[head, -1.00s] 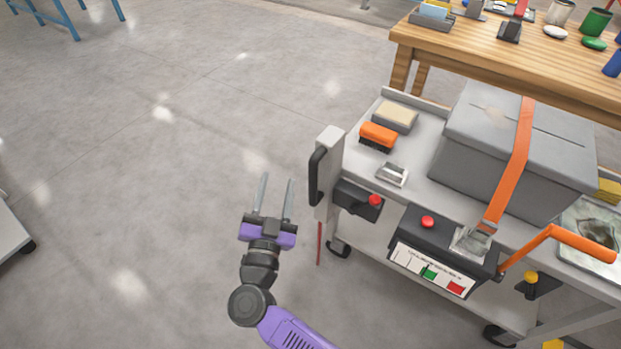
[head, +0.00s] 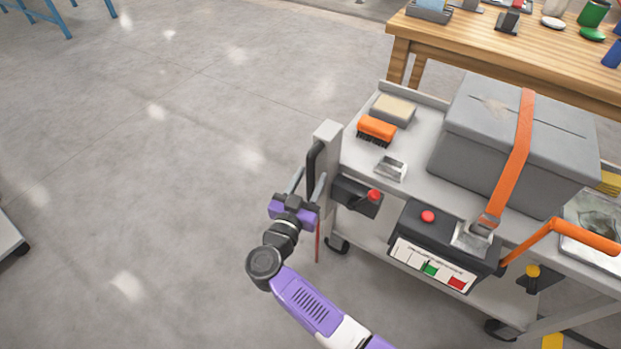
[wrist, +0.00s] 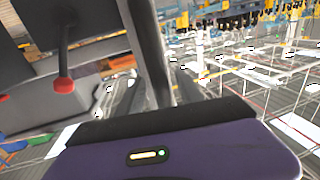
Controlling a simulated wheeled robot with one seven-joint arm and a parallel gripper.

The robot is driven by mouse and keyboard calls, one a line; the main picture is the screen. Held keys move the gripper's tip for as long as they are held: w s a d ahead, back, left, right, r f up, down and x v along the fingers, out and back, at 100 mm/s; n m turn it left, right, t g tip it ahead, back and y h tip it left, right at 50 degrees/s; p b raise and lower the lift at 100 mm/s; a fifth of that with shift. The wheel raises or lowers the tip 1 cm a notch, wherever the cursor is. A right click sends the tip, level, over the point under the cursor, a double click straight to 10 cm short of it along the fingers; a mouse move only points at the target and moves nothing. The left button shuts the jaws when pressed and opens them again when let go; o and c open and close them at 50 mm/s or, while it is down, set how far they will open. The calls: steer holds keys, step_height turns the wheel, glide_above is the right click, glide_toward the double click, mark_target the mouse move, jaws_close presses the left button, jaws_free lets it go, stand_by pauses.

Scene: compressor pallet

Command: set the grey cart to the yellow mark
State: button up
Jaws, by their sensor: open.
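The grey cart (head: 421,154) stands at the right in the head view. A strapped grey box (head: 515,135) is on its top. A black upright handle (head: 314,163) is on the post at its left end. My gripper (head: 309,174) is open at this handle, one finger to its left and the other by the post. I cannot tell whether they touch. In the wrist view, part of the cart with a red knob (wrist: 63,84) is close at the left. A small yellow patch (head: 552,341) shows at the bottom edge; I cannot tell whether it is the mark.
A wooden workbench (head: 480,48) stands behind the cart, with cups and tools on it. The cart carries a brush (head: 377,129) and a control box (head: 432,250). Open floor (head: 160,170) lies to the left. A blue frame (head: 58,15) stands at the far left.

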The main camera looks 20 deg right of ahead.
steer(key=shift+w+d, duration=0.2)
steer(key=shift+w, duration=0.05)
jaws_close()
stand_by(1.4)
